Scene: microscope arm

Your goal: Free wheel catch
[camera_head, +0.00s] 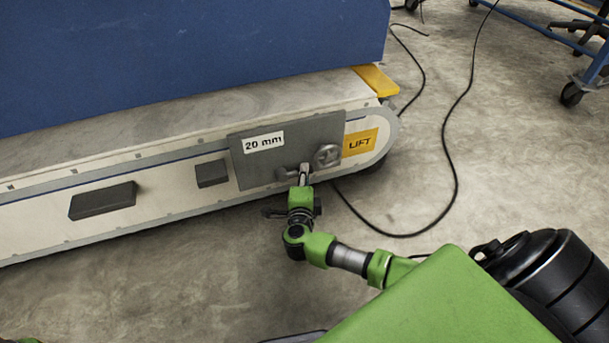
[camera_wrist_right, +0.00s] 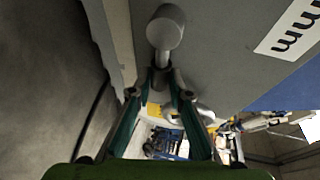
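A grey plate (camera_head: 240,165) marked "20 mm" is fixed to the side of the long pale base. It carries a round grey knob (camera_head: 327,155) and, lower left, a short grey handle (camera_head: 284,174), which I take for the wheel catch. In the right wrist view a grey cylindrical end (camera_wrist_right: 165,32) stands out from the plate. My right gripper (camera_head: 304,172) is at this handle. In the right wrist view its fingertips (camera_wrist_right: 162,76) close in on both sides of the handle's stem; the exact contact is partly hidden. My left gripper is not in view.
A yellow "LIFT" label (camera_head: 360,142) is right of the knob. Dark blocks (camera_head: 103,200) stick out of the base's side farther left. A black cable (camera_head: 456,150) lies on the floor at right. A wheeled blue frame (camera_head: 545,42) stands at the back right.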

